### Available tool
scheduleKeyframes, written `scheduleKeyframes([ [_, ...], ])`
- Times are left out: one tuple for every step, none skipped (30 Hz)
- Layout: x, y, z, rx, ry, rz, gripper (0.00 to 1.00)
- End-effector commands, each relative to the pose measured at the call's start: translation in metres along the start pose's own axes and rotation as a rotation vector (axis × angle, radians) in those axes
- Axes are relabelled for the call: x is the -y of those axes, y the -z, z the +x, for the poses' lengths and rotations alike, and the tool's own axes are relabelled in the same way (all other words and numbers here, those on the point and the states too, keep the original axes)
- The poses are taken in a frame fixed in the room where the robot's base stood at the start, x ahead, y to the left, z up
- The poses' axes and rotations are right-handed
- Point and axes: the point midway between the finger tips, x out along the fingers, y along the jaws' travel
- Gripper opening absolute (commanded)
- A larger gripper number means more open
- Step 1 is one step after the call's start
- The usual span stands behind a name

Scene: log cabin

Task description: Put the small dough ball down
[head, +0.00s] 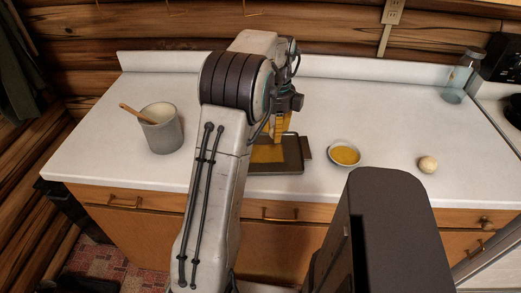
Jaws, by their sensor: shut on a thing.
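My gripper (281,124) is partly hidden behind my arm, low over the left part of a dark tray (292,166). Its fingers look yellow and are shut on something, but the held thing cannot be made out. The tray lies on the white counter, with a flat yellow area (265,154) in it. A pale round ball (427,164) rests on the counter at the right, well apart from my gripper. I cannot tell from its looks whether it is dough.
A small bowl of yellow contents (345,153) stands right of the tray. A grey crock (161,129) with a wooden spoon is at the left. A glass jar (460,78) stands at the back right by the stove. The counter (385,110) between bowl and jar is clear.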

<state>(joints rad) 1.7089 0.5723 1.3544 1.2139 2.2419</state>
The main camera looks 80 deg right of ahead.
Motion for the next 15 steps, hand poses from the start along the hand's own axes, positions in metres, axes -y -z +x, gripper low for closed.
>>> scheduleKeyframes([
  [-0.009,-0.004,0.006,-0.002,-0.002,-0.004,0.07],
  [-0.012,-0.007,0.008,-0.001,-0.001,-0.004,0.07],
  [-0.017,-0.009,0.011,-0.002,-0.002,-0.003,0.07],
  [-0.020,-0.011,0.013,-0.001,-0.001,-0.003,0.07],
  [-0.023,-0.012,0.015,-0.001,-0.001,-0.003,0.07],
  [-0.027,-0.014,0.018,-0.001,-0.001,-0.002,0.07],
  [-0.029,-0.016,0.019,0.000,0.000,-0.002,0.07],
  [-0.030,-0.017,0.020,0.000,0.000,-0.001,0.07],
  [-0.032,-0.017,0.022,0.000,0.000,-0.001,0.07],
  [-0.034,-0.018,0.022,0.000,0.000,-0.001,0.07],
  [-0.034,-0.019,0.023,0.000,0.000,-0.001,0.07],
  [-0.035,-0.019,0.024,0.000,0.000,0.000,0.07],
  [-0.036,-0.019,0.024,0.000,0.000,0.000,0.07],
  [-0.036,-0.019,0.025,0.000,0.000,0.000,0.07],
  [-0.036,-0.019,0.027,0.000,0.000,0.000,0.07],
])
